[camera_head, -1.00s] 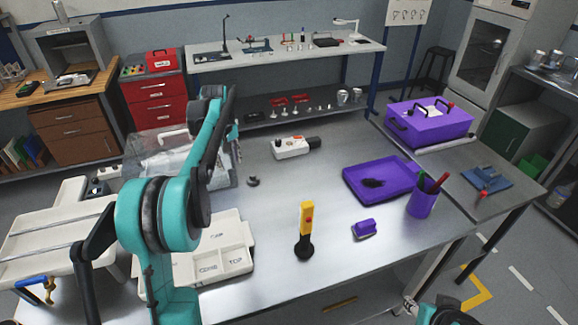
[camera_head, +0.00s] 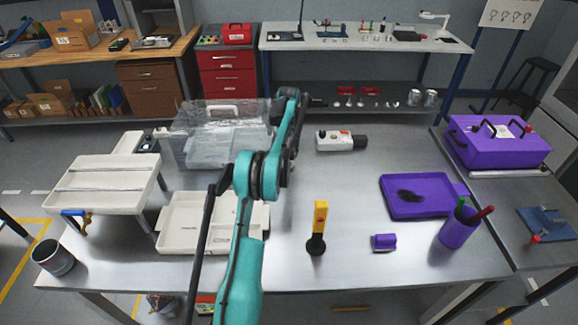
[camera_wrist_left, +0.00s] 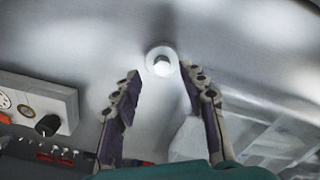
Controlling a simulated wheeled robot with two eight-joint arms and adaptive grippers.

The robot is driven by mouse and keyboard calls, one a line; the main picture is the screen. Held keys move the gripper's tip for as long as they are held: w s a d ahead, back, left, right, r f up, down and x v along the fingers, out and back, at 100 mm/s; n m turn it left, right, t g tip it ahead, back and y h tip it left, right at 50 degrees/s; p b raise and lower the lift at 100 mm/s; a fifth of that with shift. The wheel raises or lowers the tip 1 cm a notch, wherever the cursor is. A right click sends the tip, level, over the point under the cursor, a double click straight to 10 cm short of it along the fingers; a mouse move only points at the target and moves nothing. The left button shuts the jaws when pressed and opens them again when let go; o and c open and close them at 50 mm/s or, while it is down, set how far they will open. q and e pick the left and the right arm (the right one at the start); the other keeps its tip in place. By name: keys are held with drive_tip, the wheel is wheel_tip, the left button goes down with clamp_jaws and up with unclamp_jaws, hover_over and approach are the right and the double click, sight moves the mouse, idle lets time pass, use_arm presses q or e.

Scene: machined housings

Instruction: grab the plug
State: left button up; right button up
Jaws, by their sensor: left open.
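My left gripper (camera_wrist_left: 162,77) is open, with one finger on each side and the piece just beyond and between the fingertips. I cannot tell whether either finger touches it. In the head view my left arm rises across the middle of the table and hides its own gripper and the plug. My right gripper is in neither view.
A clear lidded box (camera_head: 222,140) stands left of the arm, above a cream compartment tray (camera_head: 178,243). A white device (camera_head: 335,140) lies behind and to the right. A yellow-and-black tool (camera_head: 319,222), a purple tray (camera_head: 435,210) and a purple cup (camera_head: 457,230) are at right.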

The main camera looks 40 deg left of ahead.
use_arm(q)
wheel_tip(320, 180, down, 4)
drive_tip(key=shift+s+r+b, duration=0.15)
drive_tip(key=shift+r+b, duration=0.1)
drive_tip(key=shift+b, duration=0.15)
drive_tip(key=shift+r, duration=0.1)
clamp_jaws()
